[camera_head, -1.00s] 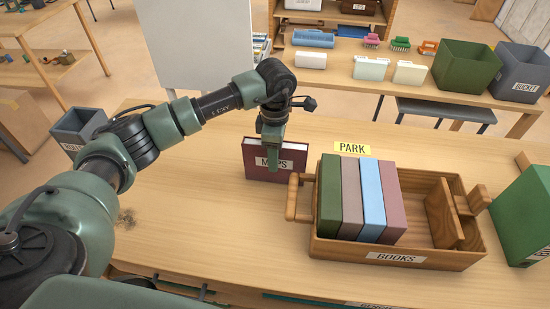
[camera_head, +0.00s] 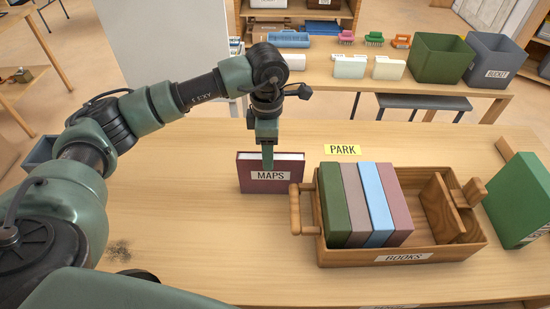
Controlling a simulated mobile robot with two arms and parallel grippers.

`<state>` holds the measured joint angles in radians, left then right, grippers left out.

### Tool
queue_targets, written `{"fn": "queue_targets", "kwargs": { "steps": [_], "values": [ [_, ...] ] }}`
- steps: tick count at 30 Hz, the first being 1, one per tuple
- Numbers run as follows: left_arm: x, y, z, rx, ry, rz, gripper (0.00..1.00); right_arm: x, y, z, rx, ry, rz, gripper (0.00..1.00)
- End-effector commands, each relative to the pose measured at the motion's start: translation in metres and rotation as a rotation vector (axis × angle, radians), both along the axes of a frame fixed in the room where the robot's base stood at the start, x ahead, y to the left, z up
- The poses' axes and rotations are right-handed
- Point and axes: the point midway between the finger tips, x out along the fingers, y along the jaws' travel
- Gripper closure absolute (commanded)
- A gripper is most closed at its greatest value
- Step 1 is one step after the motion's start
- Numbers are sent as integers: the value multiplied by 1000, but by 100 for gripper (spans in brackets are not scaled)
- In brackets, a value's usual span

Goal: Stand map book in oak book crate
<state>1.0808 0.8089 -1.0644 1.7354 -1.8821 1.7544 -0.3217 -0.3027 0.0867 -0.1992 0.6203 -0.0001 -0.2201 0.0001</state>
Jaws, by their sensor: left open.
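The dark red map book (camera_head: 252,183), labelled MAPS, stands upright on the table, left of the crate. The oak book crate (camera_head: 340,258), labelled BOOKS, holds several upright books (camera_head: 368,205) in its left part. Empty room shows between the mauve book and the wooden divider (camera_head: 441,208). My left gripper (camera_head: 267,160) is open and points down at the map book's top edge. One finger shows in front of the cover, just above the label; the other finger is hidden. Whether it touches the book cannot be told. My right gripper is not in view.
A yellow PARK label (camera_head: 342,150) lies behind the crate. A green box (camera_head: 520,200) stands right of the crate. The crate's left handle (camera_head: 296,210) sticks out close to the map book. A back table holds bins and brushes.

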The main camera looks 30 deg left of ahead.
Motion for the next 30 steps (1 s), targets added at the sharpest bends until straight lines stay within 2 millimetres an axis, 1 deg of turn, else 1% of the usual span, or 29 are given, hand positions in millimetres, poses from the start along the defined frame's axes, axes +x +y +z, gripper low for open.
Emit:
{"fn": "queue_targets", "kwargs": {
  "steps": [1,3,6,8,11,13,16,18,21,27,28,29,30],
  "values": [
    [-5,1,-3,0,3,8,47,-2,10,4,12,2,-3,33],
    [-7,0,-10,-2,5,15,47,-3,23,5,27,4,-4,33],
    [-6,0,-22,-2,5,16,47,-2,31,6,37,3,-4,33],
    [-7,-1,-29,-2,5,15,47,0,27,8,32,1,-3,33],
    [-7,-1,-39,-2,5,13,47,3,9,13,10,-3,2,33],
    [-7,-1,-49,-3,6,14,47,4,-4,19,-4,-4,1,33],
    [-8,-2,-66,-3,6,15,47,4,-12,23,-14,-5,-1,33],
    [-7,-1,-74,-3,3,15,47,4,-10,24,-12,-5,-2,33],
    [-7,-2,-81,-2,2,13,47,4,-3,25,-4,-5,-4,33],
    [-6,-2,-83,-3,1,13,47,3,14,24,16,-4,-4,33],
    [-6,-2,-83,-3,1,13,50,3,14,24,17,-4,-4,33],
    [-6,-2,-83,-3,1,13,58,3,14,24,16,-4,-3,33],
    [-6,-2,-82,-3,1,13,70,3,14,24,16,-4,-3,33]
  ]
}}
